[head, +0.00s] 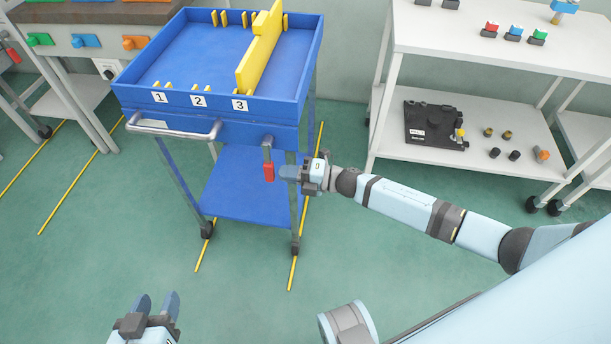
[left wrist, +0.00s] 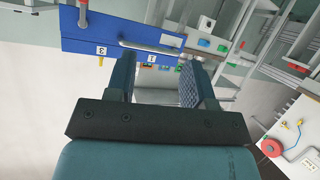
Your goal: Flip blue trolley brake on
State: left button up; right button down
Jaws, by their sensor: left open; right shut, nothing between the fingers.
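The blue trolley (head: 216,131) stands at centre left in the head view, and its blue body (left wrist: 120,35) also shows, rotated, in the left wrist view. Its brake lever has a red grip (head: 268,171) and hangs down below the tray's front right corner. My right gripper (head: 284,172) is shut and empty. Its fingertips are beside the red grip, on its right; I cannot tell whether they touch. My left gripper (head: 157,302) is open and empty near the bottom edge, well away from the trolley; its fingers also show in the left wrist view (left wrist: 160,80).
A metal push handle (head: 172,130) sticks out from the trolley front. A yellow divider (head: 262,50) stands in the tray. A white shelf rack (head: 480,150) with parts is at the right, a workbench (head: 85,40) at the left. The green floor in front is clear.

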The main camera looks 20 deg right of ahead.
jog(key=shift+w+a, duration=0.25)
jog(key=shift+a, duration=0.15)
pick_arm(q)
jog(key=shift+w+r, duration=0.35)
jog(key=shift+r, duration=0.35)
jog(key=shift+f, duration=0.1)
